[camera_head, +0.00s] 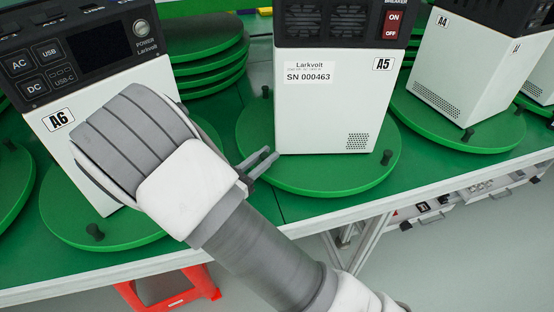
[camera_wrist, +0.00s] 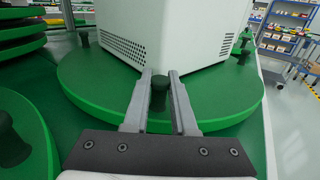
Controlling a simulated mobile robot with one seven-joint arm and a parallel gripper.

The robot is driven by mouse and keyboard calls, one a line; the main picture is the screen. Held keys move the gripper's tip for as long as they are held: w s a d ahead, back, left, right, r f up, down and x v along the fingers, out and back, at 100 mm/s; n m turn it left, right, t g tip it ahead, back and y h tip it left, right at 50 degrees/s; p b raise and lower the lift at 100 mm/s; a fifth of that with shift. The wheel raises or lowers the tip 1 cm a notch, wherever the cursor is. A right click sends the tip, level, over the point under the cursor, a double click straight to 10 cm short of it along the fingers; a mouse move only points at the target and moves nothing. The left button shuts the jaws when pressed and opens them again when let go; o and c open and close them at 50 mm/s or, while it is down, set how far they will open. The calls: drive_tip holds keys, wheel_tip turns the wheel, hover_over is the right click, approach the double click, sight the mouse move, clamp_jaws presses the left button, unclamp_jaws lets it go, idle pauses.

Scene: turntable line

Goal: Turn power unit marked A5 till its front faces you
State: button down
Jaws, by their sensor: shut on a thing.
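The power unit marked A5 (camera_head: 325,105) is a white box with a dark top band. It stands upright on a round green turntable (camera_head: 300,180). The face toward me in the head view has two fans, a red breaker switch, a serial label and a small vent, with no screen. My gripper (camera_head: 262,164) is at the turntable's near left edge. In the wrist view my gripper (camera_wrist: 160,85) is shut on a dark peg (camera_wrist: 159,94) on the turntable, beside the unit's corner. Other pegs (camera_head: 387,157) (camera_head: 266,91) stand on its rim.
A unit marked A6 (camera_head: 95,170) stands left, its screen and buttons showing, on its own turntable behind my arm. A unit marked A4 (camera_head: 470,60) stands right on another turntable. Stacked green discs (camera_head: 212,65) lie behind. A red stool (camera_head: 170,292) is below the bench edge.

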drive_tip(key=shift+w+a, duration=0.25)
drive_tip(key=c, duration=0.7)
unclamp_jaws()
drive_tip(key=shift+c, duration=0.2)
drive_tip(key=p+v, duration=0.2)
drive_tip(key=v, duration=1.5)
drive_tip(key=shift+s+a, duration=0.15)
drive_tip(key=shift+s, duration=0.05)
